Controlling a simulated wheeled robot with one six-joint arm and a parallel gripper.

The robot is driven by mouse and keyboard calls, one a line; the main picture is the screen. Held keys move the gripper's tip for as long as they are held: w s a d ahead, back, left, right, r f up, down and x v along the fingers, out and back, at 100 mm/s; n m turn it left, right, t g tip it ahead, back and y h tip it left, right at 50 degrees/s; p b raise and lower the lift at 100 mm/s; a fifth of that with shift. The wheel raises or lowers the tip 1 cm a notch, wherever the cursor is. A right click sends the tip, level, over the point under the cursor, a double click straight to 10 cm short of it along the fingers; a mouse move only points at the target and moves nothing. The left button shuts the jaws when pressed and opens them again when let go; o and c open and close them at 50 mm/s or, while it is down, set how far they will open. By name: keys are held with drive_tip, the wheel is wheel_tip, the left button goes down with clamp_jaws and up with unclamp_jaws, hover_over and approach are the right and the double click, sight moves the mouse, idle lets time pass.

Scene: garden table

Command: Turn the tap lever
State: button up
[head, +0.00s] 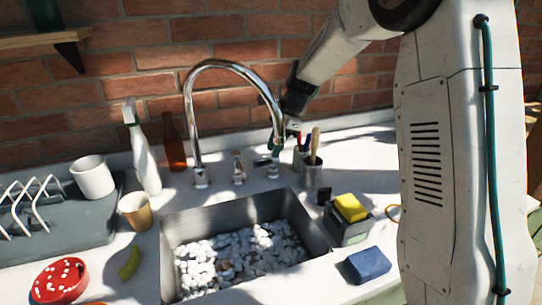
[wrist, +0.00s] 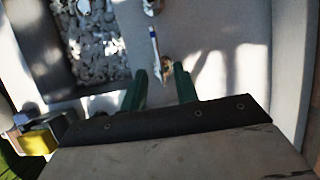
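The chrome gooseneck tap (head: 190,120) stands behind the sink. A short chrome fitting (head: 238,168) stands to its right. A second chrome fitting (head: 272,168) with a bluish mark stands further right, under my gripper (head: 281,142). I cannot tell for certain which fitting carries the tap lever. In the wrist view my gripper (wrist: 161,76) shows two green fingers apart, with nothing clearly held between them. A thin pale stick with a blue mark (wrist: 155,42) lies just beyond the fingertips, below a chrome piece (wrist: 152,6). Whether the fingers touch it is unclear.
The sink (head: 184,225) holds white pebbles. A utensil pot (head: 312,175) stands close to my gripper's right. A yellow sponge (head: 350,207) sits in a caddy, with a blue block (head: 368,264) in front. A spray bottle (head: 145,160) and brown bottle (head: 173,147) stand left of the tap.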

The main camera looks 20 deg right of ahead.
sight(267, 164)
drive_tip(key=shift+x, duration=1.75)
drive_tip(key=shift+c, duration=0.3)
clamp_jaws()
